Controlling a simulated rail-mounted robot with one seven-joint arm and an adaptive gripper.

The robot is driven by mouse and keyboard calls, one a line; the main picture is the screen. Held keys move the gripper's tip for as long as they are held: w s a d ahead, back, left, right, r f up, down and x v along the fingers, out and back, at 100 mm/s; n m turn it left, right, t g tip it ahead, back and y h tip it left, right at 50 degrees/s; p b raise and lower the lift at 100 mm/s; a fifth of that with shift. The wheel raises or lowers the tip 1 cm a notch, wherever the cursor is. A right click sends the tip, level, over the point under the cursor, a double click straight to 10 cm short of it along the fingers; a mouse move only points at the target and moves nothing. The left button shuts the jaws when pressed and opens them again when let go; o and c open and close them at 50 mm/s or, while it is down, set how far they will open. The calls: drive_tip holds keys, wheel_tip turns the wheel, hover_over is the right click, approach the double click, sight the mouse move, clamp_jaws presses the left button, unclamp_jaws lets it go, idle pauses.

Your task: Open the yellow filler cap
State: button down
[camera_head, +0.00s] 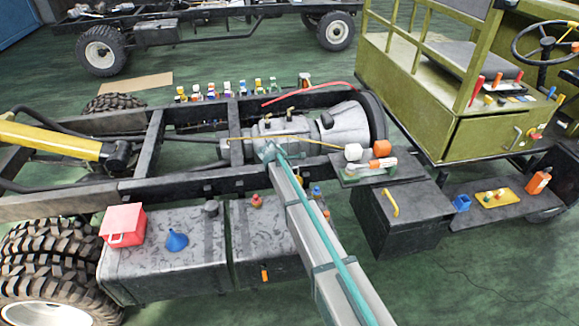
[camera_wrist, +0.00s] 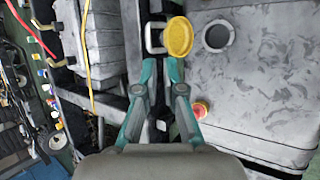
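The yellow filler cap (camera_wrist: 179,37) shows in the wrist view as a round yellow disc, ahead of and slightly right of my fingertips. It lies to the left of a dark round ring (camera_wrist: 217,36) on the grey tank (camera_wrist: 262,75), and the ring is not covered by it. I cannot tell whether a hinge joins them. My gripper (camera_wrist: 161,66) has teal fingers spread apart with nothing between them, short of the cap.
A red cap (camera_head: 257,201) stands on the tank close to my arm; it also shows in the wrist view (camera_wrist: 199,110). The gearbox (camera_head: 346,125) and a row of small bottles (camera_head: 227,88) lie beyond the rail.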

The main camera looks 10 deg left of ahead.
drive_tip(key=w+d+r+m+g+y+b, duration=0.1)
drive_tip(key=w+d+m+g+y+b, duration=0.15)
drive_tip(key=w+m+b, duration=1.1)
drive_tip(key=f+m, duration=0.1)
drive_tip(key=f, duration=0.1)
drive_tip(key=s+a+f+m+g, duration=0.1)
drive_tip(key=f, duration=0.2)
drive_tip(key=a+f+m+g+y, duration=0.1)
drive_tip(key=f, duration=0.2)
drive_tip(key=shift+s+a+f+p, duration=0.1)
drive_tip(key=shift+s+f+p, duration=0.05)
drive_tip(key=shift+s+p, duration=0.25)
drive_tip(key=shift+s+f, duration=0.1)
drive_tip(key=shift+s, duration=0.3)
drive_tip(key=shift+d, duration=0.25)
